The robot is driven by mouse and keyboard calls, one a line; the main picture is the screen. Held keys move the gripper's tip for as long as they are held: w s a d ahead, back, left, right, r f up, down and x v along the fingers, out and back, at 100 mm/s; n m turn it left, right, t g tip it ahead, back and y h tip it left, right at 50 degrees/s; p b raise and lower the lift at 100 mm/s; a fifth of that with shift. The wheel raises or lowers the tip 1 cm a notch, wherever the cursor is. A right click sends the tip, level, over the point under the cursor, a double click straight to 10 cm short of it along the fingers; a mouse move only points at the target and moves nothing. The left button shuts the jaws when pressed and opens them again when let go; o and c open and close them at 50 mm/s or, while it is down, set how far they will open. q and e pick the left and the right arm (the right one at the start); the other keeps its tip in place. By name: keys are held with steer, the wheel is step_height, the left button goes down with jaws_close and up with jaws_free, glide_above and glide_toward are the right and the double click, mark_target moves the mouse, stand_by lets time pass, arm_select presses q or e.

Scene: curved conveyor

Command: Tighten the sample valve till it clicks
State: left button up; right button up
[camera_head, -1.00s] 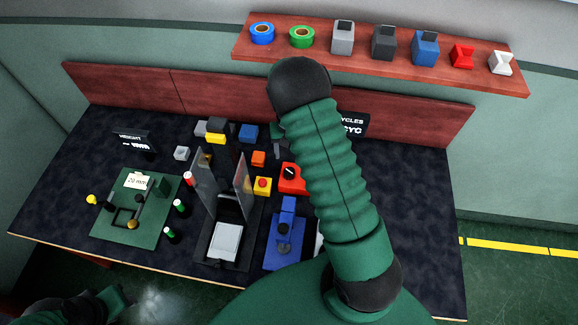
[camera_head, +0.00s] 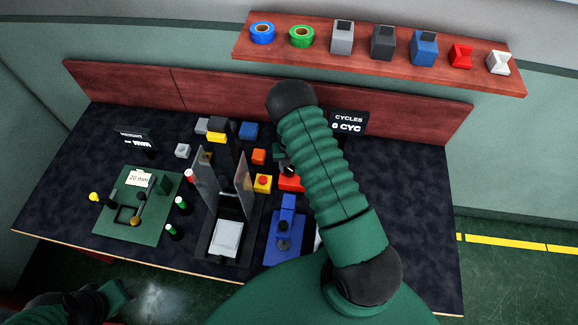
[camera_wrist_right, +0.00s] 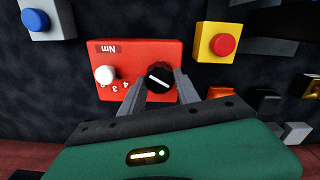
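A red box (camera_wrist_right: 120,60) marked "Nm" carries a black round knob (camera_wrist_right: 159,77) with a white line, a white knob (camera_wrist_right: 104,75) and the numbers 3 and 4. The red box shows in the head view (camera_head: 291,183), partly covered by my right arm. My right gripper (camera_wrist_right: 160,86) has its fingers apart, one on each side of the black knob; I cannot tell whether they touch it. No part is labelled as the sample valve. My left gripper (camera_head: 114,299) is low at the left, off the table's front edge; its fingers are unclear.
A yellow box with a red button (camera_wrist_right: 215,43) stands beside the red box. Upright clear panels (camera_head: 243,172), a blue fixture (camera_head: 287,228) and a green fixture (camera_head: 122,220) stand nearby. A sign reads "CYCLES 6 CYC" (camera_head: 347,122). The table's right side is clear.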

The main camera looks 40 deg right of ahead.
jaws_close()
steer(key=shift+f+m+b, duration=0.25)
steer(key=shift+m+b, duration=0.4)
steer(key=shift+m, duration=0.65)
steer(key=shift+r+m+b, duration=0.2)
steer(key=shift+m+b, duration=0.15)
steer(key=shift+m, duration=0.35)
steer(key=o, duration=0.6)
jaws_free()
steer(key=shift+c, duration=0.2)
step_height(320, 180, up, 17)
steer(key=b, duration=0.1)
steer(key=shift+b, duration=0.4)
